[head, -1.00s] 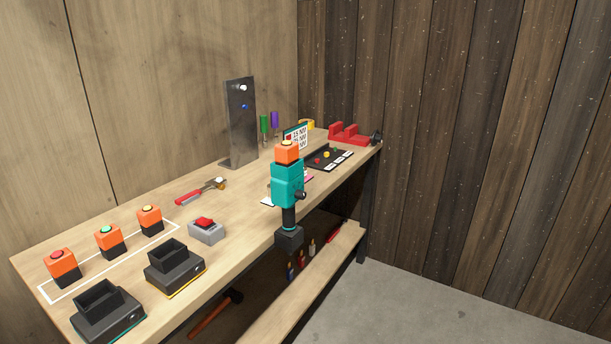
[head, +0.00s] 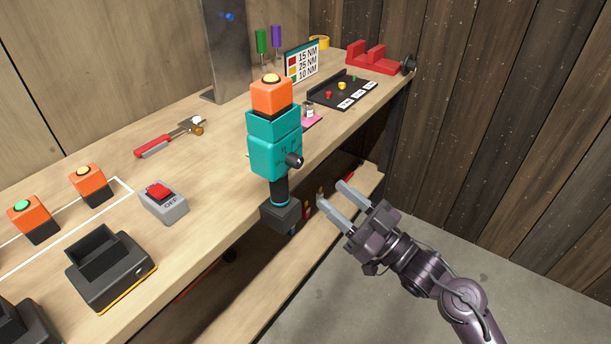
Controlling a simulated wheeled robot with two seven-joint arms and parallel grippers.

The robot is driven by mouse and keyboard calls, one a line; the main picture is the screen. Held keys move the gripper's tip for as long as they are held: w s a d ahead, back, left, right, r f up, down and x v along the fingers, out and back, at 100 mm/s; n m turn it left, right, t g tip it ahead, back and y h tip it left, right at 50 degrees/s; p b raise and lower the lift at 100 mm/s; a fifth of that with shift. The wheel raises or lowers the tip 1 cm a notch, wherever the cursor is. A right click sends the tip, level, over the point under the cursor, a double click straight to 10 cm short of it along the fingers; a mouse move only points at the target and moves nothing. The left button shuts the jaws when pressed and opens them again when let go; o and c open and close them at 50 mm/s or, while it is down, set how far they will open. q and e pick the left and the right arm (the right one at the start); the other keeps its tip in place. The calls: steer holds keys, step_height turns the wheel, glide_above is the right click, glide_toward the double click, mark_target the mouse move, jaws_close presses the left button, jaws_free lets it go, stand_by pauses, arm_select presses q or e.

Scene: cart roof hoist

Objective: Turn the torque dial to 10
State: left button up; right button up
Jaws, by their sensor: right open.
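A teal power tool (head: 270,150) stands upright at the bench's front edge, its dark lower end in a black block (head: 281,214). An orange block with a yellow button (head: 271,95) sits on its top. A black round knob (head: 294,160) sticks out of its right side, with small dark marks on the teal face beside it. I cannot read the marks or the knob's setting. My right gripper (head: 331,193) is open and empty, to the right of the tool and lower in the picture, apart from it. My left gripper is not in view.
A sign (head: 302,62) lists 15, 25 and 10 NM beside coloured squares. A black tray (head: 341,92) with coloured pieces and a red cradle (head: 374,60) lie further back. A switch box (head: 164,202) reads OFF. A lower shelf (head: 280,278) runs under the bench.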

mark_target(300, 166)
steer(key=shift+n+y, duration=0.3)
steer(key=shift+y, duration=0.1)
steer(key=x, duration=0.2)
steer(key=r+p+x, duration=0.1)
steer(key=x, duration=0.1)
steer(key=s+x, duration=0.1)
steer(key=x, duration=0.2)
steer(key=shift+a+r, duration=0.1)
steer(key=shift+r, duration=0.1)
steer(key=shift+w+a+r+p, duration=0.1)
steer(key=shift+w+a+p, duration=0.2)
steer(key=shift+w+a, duration=0.15)
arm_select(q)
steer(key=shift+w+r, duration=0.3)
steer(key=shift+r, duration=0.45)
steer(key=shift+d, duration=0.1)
arm_select(e)
jaws_close()
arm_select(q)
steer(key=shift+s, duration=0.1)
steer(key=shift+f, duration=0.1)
